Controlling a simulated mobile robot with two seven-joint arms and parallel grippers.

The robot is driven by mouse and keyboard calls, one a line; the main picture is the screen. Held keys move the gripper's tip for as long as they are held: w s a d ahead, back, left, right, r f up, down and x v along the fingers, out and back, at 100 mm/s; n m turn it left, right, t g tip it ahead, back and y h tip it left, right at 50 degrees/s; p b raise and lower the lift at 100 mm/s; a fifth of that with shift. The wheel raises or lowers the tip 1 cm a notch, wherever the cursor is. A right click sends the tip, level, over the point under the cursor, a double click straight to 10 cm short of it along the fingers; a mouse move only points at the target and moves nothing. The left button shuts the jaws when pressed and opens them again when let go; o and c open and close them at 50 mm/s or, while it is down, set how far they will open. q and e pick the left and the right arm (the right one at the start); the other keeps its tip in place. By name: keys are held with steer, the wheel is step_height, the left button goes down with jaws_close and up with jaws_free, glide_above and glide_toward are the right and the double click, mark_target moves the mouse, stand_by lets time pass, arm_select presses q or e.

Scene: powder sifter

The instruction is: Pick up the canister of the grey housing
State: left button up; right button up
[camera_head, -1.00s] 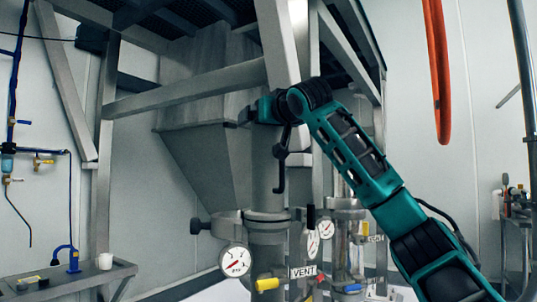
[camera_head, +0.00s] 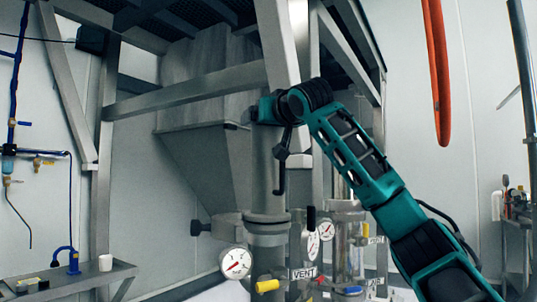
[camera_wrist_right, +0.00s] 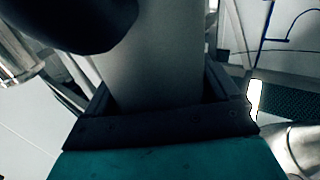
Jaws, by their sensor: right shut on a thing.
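A grey upright cylinder, which I take to be the canister (camera_head: 265,178), stands in the middle of the head view above a clamped flange (camera_head: 266,222). My right gripper (camera_head: 252,114) reaches it from the right at its upper end. In the right wrist view my right gripper (camera_wrist_right: 160,98) has dark jaws on both sides of a smooth grey body, the canister (camera_wrist_right: 150,62), and is shut on it. The canister's top is hidden behind the gripper and frame beam. My left gripper is not in view.
A grey hopper (camera_head: 205,150) sits behind, under a steel frame (camera_head: 190,88). A pressure gauge (camera_head: 235,263) and a VENT label (camera_head: 303,274) are low in front. An orange hose (camera_head: 436,80) hangs at right. A bench (camera_head: 70,282) stands at lower left.

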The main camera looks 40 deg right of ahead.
steer(key=shift+w+f, duration=0.1)
steer(key=shift+f, duration=0.15)
